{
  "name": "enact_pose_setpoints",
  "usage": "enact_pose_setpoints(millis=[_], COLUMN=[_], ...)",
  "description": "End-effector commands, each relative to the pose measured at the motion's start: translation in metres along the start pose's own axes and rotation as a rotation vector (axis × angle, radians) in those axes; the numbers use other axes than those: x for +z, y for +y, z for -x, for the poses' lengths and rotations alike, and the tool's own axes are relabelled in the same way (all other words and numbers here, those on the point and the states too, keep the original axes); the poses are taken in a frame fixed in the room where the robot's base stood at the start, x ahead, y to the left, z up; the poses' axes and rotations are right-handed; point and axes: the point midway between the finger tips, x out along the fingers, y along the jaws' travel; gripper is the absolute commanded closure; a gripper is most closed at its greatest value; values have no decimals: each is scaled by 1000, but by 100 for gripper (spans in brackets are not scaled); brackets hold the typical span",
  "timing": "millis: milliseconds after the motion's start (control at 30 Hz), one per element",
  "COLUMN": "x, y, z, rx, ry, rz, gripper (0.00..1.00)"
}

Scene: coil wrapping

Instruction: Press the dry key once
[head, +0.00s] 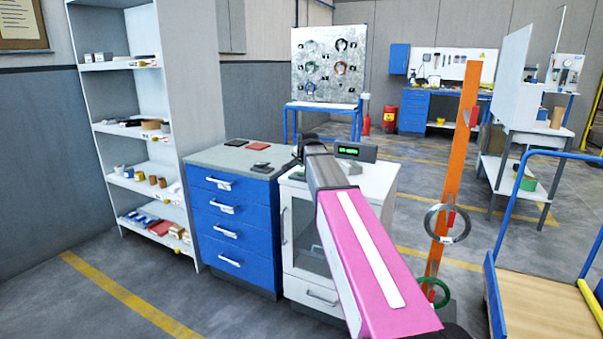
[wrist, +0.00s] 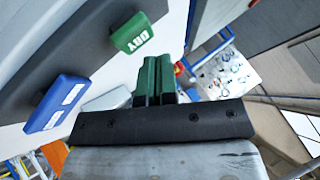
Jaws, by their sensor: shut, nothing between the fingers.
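The dry key (wrist: 133,33) is a green block with white letters reading DRY, on a dark grey panel (wrist: 85,45) in the wrist view. A blue key (wrist: 57,103) with a white label I cannot read sits beside it on the same panel. My gripper (wrist: 153,68) has two green fingers held together with nothing between them. The fingertips are close to the dry key, to its lower right in the picture, with a gap visible between them. In the head view my arm hides most of the gripper, and I cannot make out the keys there.
A white cabinet (head: 298,262) stands under my arm, with a dark display unit (head: 355,152) showing green characters on top. A blue drawer unit (head: 237,225) adjoins it on the left. An orange post (head: 458,165) with rings and a cart (head: 545,300) stand to the right.

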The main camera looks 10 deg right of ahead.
Motion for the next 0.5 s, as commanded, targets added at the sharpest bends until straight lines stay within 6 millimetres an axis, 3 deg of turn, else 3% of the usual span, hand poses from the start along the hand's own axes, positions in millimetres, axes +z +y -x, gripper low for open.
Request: enact_pose_setpoints(millis=[500], x=[4], y=[4], z=[-6], rx=[0], ry=[0], rz=[0], gripper=[100])
